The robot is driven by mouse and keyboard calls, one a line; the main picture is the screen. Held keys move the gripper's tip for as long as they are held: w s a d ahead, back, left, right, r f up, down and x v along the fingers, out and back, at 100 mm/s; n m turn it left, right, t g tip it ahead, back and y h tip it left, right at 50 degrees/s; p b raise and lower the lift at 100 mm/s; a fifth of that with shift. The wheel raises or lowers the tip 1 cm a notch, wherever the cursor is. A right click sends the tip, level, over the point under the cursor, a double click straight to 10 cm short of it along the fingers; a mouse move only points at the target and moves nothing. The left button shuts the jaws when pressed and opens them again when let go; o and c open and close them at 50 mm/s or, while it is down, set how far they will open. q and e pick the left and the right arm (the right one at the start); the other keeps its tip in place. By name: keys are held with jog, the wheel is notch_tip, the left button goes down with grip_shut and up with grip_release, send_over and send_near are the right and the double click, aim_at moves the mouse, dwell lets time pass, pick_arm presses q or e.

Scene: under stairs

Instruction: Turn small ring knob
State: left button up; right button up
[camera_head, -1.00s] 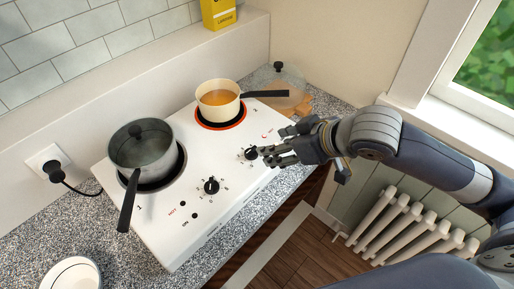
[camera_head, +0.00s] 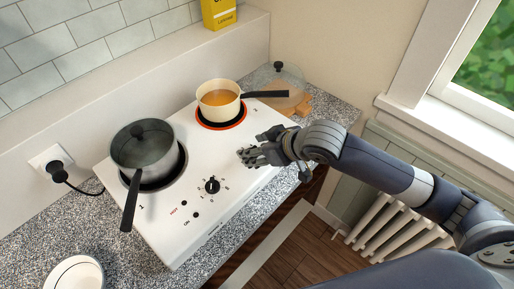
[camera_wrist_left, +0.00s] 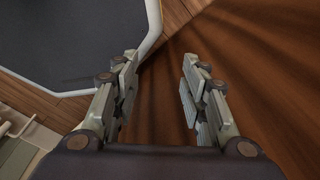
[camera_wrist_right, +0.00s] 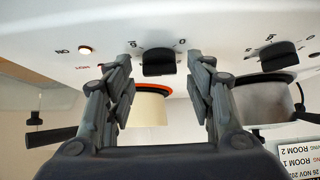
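My right gripper (camera_head: 250,155) is over the white hob (camera_head: 225,215) and hides the black knob nearest the cream pot. In the right wrist view, that knob (camera_wrist_right: 158,63) sits between the two spread fingertips, with a gap on each side; contact cannot be made out. Behind it is the orange-glowing small ring (camera_wrist_right: 153,86) under the cream pot; in the head view the ring (camera_head: 222,125) glows too. The other black knob (camera_head: 212,186) stands uncovered nearer the grey pot. My left gripper (camera_wrist_left: 155,90) is open and empty above the brown wooden floor.
The grey lidded pot (camera_head: 143,148) stands on the large ring, its handle jutting toward the front left. The cream pot (camera_head: 218,100) holds orange liquid; its black handle (camera_head: 265,94) points right. A glass lid (camera_head: 280,85) lies behind it. A white bowl (camera_head: 73,275) is at lower left.

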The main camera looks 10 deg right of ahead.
jog(key=c, duration=0.8)
jog(key=shift+o, duration=0.2)
jog(key=shift+w+d+r+n+g+y+p, duration=0.2)
jog(key=shift+n+g+y+p, duration=0.25)
jog(key=shift+n+p, duration=0.5)
jog(key=shift+w+d+n+g+y+p, duration=0.15)
jog(key=shift+n+g+y+p, duration=0.25)
jog(key=shift+n, duration=0.25)
jog(key=shift+f+n+g+y, duration=0.15)
jog(key=shift+n+g+y, duration=0.15)
jog(key=shift+n, duration=0.2)
jog(key=shift+w+f+n+g+y+b, duration=0.15)
jog(key=shift+n+g+y+b, duration=0.25)
jog(key=shift+n, duration=0.3)
jog(key=shift+w+d+n+g+y+b, duration=0.15)
jog(key=shift+n+g+y+b, duration=0.2)
jog(key=shift+n+g+b, duration=1.15)
jog(key=shift+n, duration=0.3)
